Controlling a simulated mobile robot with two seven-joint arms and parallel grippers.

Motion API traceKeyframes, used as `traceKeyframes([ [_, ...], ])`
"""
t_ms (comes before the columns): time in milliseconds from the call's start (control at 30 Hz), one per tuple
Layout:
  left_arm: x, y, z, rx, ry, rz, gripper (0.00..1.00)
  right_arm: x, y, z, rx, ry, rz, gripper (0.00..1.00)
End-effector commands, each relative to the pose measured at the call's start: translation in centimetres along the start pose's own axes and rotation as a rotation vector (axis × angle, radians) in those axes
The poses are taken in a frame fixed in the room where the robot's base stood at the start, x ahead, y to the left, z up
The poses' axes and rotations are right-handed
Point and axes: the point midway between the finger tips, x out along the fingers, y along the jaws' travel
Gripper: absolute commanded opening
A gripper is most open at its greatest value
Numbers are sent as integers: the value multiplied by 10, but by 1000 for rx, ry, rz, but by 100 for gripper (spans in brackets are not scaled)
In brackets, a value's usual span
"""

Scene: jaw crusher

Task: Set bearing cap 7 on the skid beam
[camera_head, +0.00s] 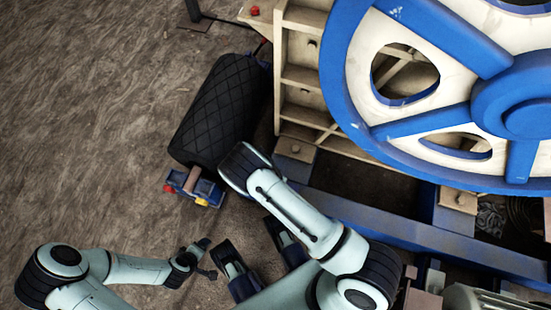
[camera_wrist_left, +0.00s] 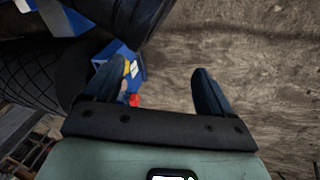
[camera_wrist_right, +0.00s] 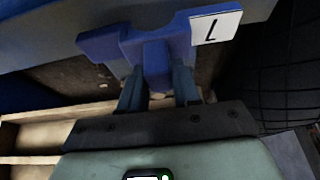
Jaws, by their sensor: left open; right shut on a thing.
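My right gripper (camera_wrist_right: 160,88) is shut on a blue stepped block, bearing cap 7 (camera_wrist_right: 152,52), in the right wrist view. Its white label carries a dark mark that reads as an upside-down 7. The cap is near a long blue surface (camera_wrist_right: 60,38); whether they touch I cannot tell. In the head view my right arm hides this gripper and the cap. The blue skid beam (camera_head: 400,228) runs below the big wheel there. My left gripper (camera_head: 209,259) is open and empty above the floor; its spread fingers also show in the left wrist view (camera_wrist_left: 153,92).
A blue piece with red and yellow parts (camera_head: 196,187) lies on the floor by a black quilted roll (camera_head: 222,110). The large blue and white wheel (camera_head: 490,88) and ribbed cream frame (camera_head: 298,90) fill the upper right. The brown floor at left is clear.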

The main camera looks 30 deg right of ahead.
Motion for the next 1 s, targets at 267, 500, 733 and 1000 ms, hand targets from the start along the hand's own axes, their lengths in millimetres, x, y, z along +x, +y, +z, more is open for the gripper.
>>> traceKeyframes([
  [267,16,-18,23,-18,-71,-32,84,33,0,13,-1,1,0,0],
  [500,15,-18,22,-18,-69,-32,84,32,0,13,0,1,-1,0],
  [733,18,-21,26,-22,-82,-38,84,35,0,15,-1,-1,1,35],
  [1000,17,-21,26,-22,-81,-38,84,35,0,14,-1,-1,1,57],
])
